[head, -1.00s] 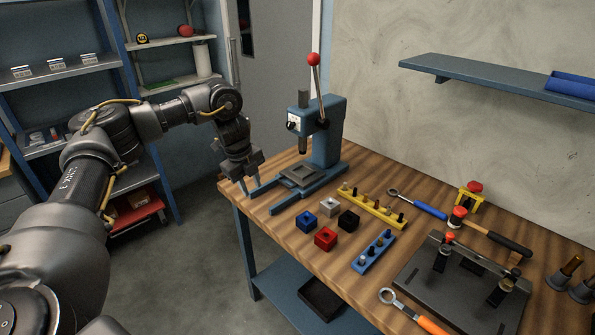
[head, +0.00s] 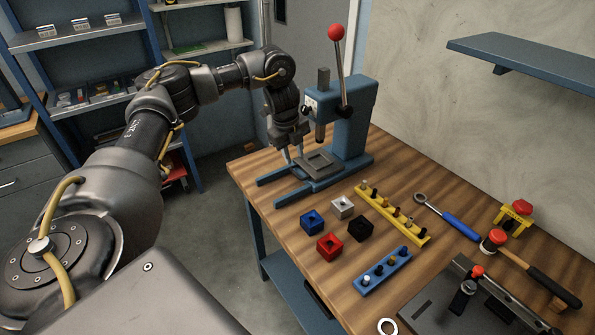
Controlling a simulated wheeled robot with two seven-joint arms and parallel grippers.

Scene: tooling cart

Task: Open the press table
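The blue arbor press (head: 351,125) stands at the far left part of the wooden bench, with a red-ball lever (head: 336,32) raised. Its grey press table (head: 313,164), a plate with a square recess, lies on the blue base below the ram. My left gripper (head: 293,156) points down just left of the plate, beside the press column. Its two fingers look apart with nothing between them. Whether a fingertip touches the plate's edge cannot be told. My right gripper is out of view.
Blue, red, white and black blocks (head: 329,246) sit in front of the press. A yellow pin rack (head: 395,216) and a blue pin rack (head: 383,271) lie to the right, with a wrench (head: 447,218) and mallet (head: 530,266) beyond. A wall shelf (head: 530,60) overhangs the right side.

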